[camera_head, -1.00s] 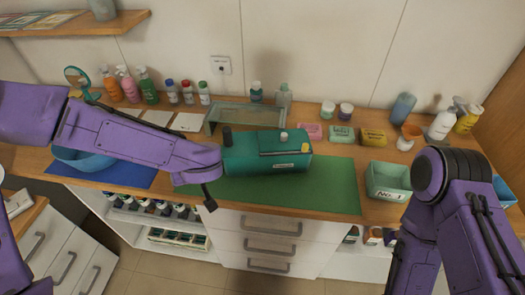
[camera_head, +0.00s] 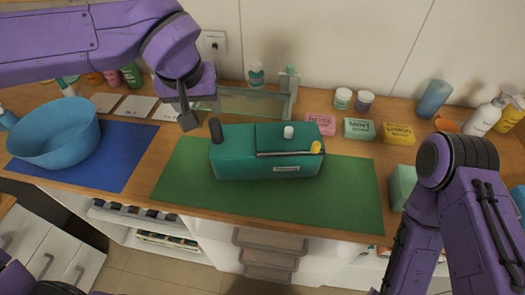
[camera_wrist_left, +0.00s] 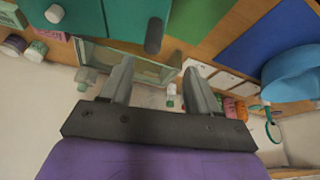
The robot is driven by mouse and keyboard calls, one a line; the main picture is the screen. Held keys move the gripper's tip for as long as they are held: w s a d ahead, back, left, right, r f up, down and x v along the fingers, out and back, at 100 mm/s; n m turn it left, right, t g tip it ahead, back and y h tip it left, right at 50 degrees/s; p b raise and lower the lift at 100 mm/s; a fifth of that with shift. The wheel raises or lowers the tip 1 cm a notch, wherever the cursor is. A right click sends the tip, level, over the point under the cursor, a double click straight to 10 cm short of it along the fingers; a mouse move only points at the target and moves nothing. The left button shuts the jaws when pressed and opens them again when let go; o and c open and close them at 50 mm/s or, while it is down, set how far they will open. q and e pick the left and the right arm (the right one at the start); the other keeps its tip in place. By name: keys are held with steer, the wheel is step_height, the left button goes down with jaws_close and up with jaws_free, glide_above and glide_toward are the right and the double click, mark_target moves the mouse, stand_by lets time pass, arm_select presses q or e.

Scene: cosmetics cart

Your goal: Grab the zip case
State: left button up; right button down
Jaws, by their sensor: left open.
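The teal zip case (camera_head: 240,165) lies on the green mat (camera_head: 345,200) near the middle of the counter. A dark upright cylinder stands at its left end, with a white knob and a yellow piece on the right. In the left wrist view the case (camera_wrist_left: 85,18) shows in part at the top left. My left gripper (camera_head: 188,118) is above the counter, behind and left of the case, apart from it. In the left wrist view its two fingers (camera_wrist_left: 157,75) are spread with nothing between them. My right arm stands at the right; its gripper is not visible.
A blue bowl (camera_head: 55,135) stands on a blue mat (camera_head: 125,160) at left. A glass-like stand (camera_head: 250,102) is behind the case. Soap boxes (camera_head: 358,129), jars (camera_head: 343,98) and bottles (camera_head: 433,98) line the back right. The green mat's front is clear.

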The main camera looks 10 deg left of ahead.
mark_target(214, 122)
arm_select(q)
steer(key=x, duration=0.7)
steer(key=d+p+x, duration=0.1)
steer(key=x, duration=0.3)
steer(key=shift+w, duration=0.45)
steer(key=shift+s, duration=0.15)
steer(key=c, duration=0.5)
jaws_close()
